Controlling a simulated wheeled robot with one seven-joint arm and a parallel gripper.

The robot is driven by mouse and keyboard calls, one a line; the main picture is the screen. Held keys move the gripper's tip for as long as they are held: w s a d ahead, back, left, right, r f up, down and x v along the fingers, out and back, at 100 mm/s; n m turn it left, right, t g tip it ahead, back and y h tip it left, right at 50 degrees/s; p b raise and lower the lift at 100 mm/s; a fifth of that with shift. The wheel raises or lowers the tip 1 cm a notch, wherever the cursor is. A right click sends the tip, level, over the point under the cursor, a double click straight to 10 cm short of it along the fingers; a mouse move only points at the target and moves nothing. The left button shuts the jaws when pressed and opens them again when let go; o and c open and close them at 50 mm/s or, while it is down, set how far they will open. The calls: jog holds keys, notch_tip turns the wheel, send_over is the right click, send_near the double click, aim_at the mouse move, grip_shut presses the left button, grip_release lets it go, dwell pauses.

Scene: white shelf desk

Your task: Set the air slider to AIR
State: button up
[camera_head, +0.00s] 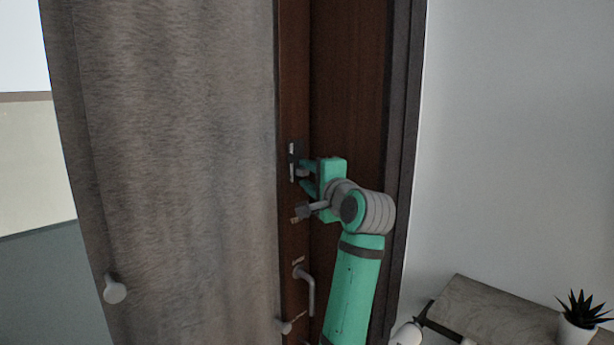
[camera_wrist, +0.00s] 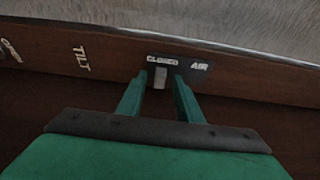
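The air slider is a dark plate (camera_wrist: 200,68) on the brown wooden frame, marked CLOSED and AIR in white. Its small grey knob (camera_wrist: 160,77) sits at the CLOSED end, on the left in the wrist view. The plate also shows in the head view (camera_head: 292,150), just left of my green gripper. My gripper (camera_wrist: 160,83) is open, with one finger on each side of the knob and a small gap on both sides. In the head view my gripper (camera_head: 303,177) reaches left to the plate. Whether the fingertips touch the plate I cannot tell.
A TILT label (camera_wrist: 81,59) stands on the same frame, left of the slider. In the head view a grey handle (camera_head: 308,287) is below my gripper. A large grey fuzzy panel (camera_head: 180,150) is on the left. A desk with a potted plant (camera_head: 578,325) stands lower right.

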aim_at(301, 145)
jog(key=shift+d, duration=0.1)
grip_shut()
jog(key=shift+r, duration=3.3)
grip_release()
jog(key=shift+s, duration=0.1)
jog(key=v, duration=1)
jog(key=shift+s+d, duration=0.15)
jog(key=shift+s, duration=0.2)
jog(key=shift+f, duration=0.15)
